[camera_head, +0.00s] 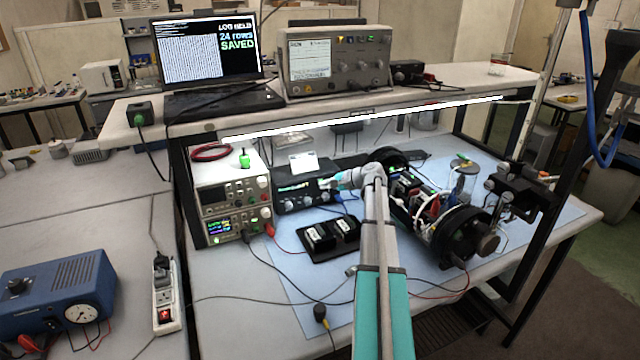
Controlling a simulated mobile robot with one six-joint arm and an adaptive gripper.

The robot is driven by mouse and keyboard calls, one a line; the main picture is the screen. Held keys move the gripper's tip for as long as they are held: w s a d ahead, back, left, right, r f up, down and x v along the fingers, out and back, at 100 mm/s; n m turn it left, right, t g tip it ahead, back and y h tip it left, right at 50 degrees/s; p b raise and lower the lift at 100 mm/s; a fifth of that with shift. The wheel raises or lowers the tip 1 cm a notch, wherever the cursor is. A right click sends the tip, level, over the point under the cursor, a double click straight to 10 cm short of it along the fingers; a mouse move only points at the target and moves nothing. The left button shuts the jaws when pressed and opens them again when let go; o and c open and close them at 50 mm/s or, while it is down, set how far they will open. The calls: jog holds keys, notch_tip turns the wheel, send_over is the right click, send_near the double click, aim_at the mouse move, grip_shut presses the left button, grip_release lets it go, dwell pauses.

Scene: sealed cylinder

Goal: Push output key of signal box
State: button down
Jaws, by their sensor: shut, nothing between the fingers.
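The signal box seems to be the black box (291,203) with a small lit green display, under the shelf on the bench. Its right front is partly hidden by my gripper (326,184). My arm comes up from the bottom of the picture, and the wrist bends left toward the box. The gripper is shut and empty, its tip close to the right part of the box's front face. I cannot tell whether it touches the face. The output key is too small to make out.
The power supplies (232,205) stand left of the box, with red and black leads in front. A black tray (329,239) lies before the box. A lit shelf (410,104) hangs above.

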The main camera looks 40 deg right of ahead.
jog(key=shift+s+a, duration=0.15)
jog(key=shift+s, duration=0.55)
jog(key=shift+s, duration=0.1)
jog(key=shift+s+a, duration=0.25)
jog(key=shift+s, duration=0.7)
jog(key=shift+s+a, duration=0.2)
jog(key=shift+s, duration=0.75)
jog(key=shift+s+a, duration=0.25)
jog(key=shift+s, duration=0.7)
